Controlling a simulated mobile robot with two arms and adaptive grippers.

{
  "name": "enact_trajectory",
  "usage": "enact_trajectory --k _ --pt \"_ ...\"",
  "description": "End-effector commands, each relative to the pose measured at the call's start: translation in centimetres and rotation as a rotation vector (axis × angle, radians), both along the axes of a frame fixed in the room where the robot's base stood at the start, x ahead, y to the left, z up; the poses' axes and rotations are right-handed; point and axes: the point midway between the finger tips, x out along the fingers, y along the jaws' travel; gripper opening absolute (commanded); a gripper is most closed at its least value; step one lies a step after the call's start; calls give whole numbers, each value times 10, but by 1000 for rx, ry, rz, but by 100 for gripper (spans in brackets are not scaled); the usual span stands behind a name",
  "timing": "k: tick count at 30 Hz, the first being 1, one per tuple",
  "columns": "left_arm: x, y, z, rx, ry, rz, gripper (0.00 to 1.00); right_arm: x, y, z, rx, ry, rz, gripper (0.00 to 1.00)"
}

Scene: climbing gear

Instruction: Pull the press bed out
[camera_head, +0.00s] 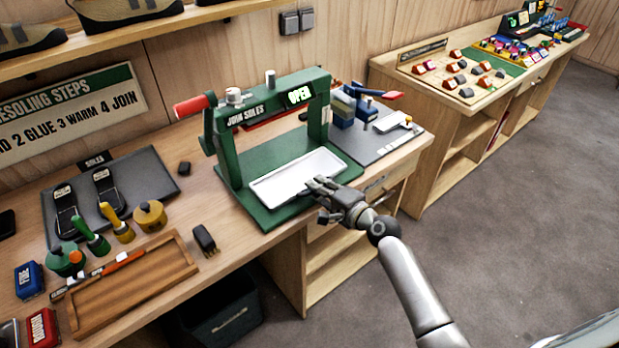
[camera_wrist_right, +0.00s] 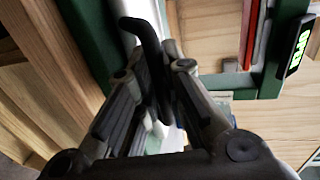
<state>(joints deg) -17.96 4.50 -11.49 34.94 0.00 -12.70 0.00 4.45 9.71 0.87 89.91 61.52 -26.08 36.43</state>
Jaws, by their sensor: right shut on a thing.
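The press bed (camera_head: 295,180) is a white shallow tray on the green base of the press (camera_head: 262,208). The press is a green frame with a red-handled lever and a lit display reading "OPEN". My right gripper (camera_head: 322,187) is at the bed's front right edge. In the right wrist view, my right gripper (camera_wrist_right: 158,90) has its fingers closed around a dark, curved handle (camera_wrist_right: 148,45), with the white bed edge (camera_wrist_right: 132,40) beside it. The gripper hides part of the handle. My left gripper is not in view.
The press stands on a wooden bench. A grey mat with blue items (camera_head: 345,108) lies to the right. Open floor lies in front of the bench's right side.

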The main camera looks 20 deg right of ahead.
Motion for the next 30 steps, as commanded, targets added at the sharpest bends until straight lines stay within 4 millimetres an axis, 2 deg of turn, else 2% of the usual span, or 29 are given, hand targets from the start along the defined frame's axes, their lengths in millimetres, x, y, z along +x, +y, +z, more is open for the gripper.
enact_trajectory --k 1,3,6,17,18,22,30 --pt "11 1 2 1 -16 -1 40 -11 -4 -5 -5 10 -1 0" --pt "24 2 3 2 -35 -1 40 -21 -8 -5 -5 11 -1 0" --pt "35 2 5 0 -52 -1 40 -30 -10 -5 -5 10 0 0" --pt "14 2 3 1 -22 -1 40 -32 -11 -4 -4 8 1 0" --pt "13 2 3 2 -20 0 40 -32 -11 -4 -4 8 2 14" --pt "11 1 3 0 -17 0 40 -32 -11 -3 -3 7 2 31" --pt "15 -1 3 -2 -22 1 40 -32 -11 -2 -3 5 1 33"
